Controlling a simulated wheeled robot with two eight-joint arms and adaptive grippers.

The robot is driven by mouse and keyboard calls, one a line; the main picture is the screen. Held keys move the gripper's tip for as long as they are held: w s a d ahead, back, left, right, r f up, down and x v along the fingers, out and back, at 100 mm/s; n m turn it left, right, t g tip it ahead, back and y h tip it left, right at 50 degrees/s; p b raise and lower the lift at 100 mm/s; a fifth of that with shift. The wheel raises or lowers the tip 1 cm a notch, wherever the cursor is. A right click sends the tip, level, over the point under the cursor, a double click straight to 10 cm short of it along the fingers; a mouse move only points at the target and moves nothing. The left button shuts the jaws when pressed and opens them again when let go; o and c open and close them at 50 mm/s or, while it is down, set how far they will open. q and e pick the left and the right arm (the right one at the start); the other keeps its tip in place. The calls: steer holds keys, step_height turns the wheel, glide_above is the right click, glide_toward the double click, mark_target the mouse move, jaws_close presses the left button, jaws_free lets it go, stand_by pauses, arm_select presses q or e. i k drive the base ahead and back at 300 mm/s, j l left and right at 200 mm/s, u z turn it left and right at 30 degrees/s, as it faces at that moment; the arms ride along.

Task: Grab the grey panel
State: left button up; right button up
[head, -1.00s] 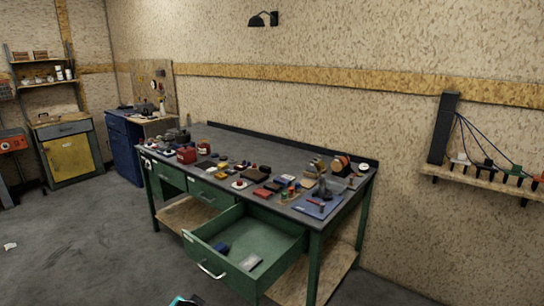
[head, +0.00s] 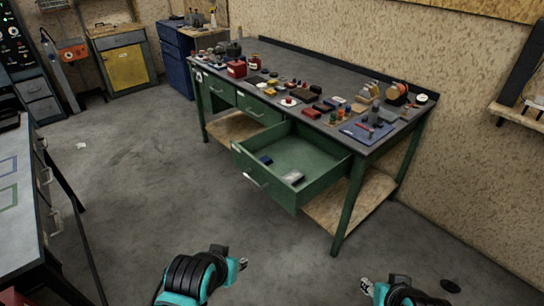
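A small grey, flat block (head: 292,177), which may be the grey panel, lies in the open green drawer (head: 318,172) of the workbench. A small blue item (head: 265,160) lies in the same drawer, left of it. My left gripper (head: 243,264) is low in the head view, in front of the drawer and well apart from it. My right gripper (head: 365,286) is at the bottom right of centre, also apart from the drawer. Both grippers are too small in view to show whether they are open or shut.
The green workbench (head: 300,60) carries many small parts and tools. Another table (head: 20,215) stands at the left edge. A wall shelf (head: 520,115) is at the right.

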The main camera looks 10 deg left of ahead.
mark_target(295, 176)
steer(key=i+j+z, duration=0.2)
steer(key=i+j, duration=0.3)
steer(key=i+j+z, duration=0.25)
steer(key=i+j, duration=0.3)
steer(key=i+j+z, duration=0.2)
steer(key=i+j, duration=0.3)
steer(key=j, duration=0.15)
